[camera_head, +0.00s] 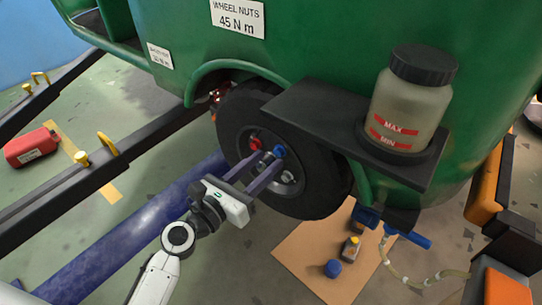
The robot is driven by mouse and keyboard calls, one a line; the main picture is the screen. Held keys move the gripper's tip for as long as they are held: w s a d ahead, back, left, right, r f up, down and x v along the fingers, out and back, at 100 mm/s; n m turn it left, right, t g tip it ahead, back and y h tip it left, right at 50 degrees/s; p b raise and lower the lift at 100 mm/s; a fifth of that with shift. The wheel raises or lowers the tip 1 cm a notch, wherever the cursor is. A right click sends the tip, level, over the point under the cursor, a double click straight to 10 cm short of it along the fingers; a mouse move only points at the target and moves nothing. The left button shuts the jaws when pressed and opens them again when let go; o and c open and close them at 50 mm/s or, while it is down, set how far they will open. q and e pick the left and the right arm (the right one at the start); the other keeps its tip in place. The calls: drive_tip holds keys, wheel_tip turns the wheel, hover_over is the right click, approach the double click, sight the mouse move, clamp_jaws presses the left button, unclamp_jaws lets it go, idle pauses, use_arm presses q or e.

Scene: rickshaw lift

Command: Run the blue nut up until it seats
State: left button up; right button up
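The blue nut (279,151) sits on the hub of the black wheel (240,115), under the green body. A red nut (255,142) is up and left of it, and a silver nut (287,177) is below it. My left gripper (268,160) reaches up to the hub with its two purple-grey fingers apart. The tip of its right finger is close to the blue nut; I cannot tell whether they touch. The nut does not appear between the fingers. The nut's thread and seat are hidden. My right gripper is out of view.
A black shelf (305,118) with a bottle (408,100) overhangs the wheel at right. A blue tube (135,232) lies left of my arm. A brown mat (297,262) with a blue cap (333,268) lies below. A red can (31,147) is far left.

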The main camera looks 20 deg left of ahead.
sight(277, 153)
use_arm(q)
drive_tip(key=shift+x, duration=1.55)
drive_tip(key=shift+c, duration=0.4)
clamp_jaws()
drive_tip(key=shift+m, duration=0.3)
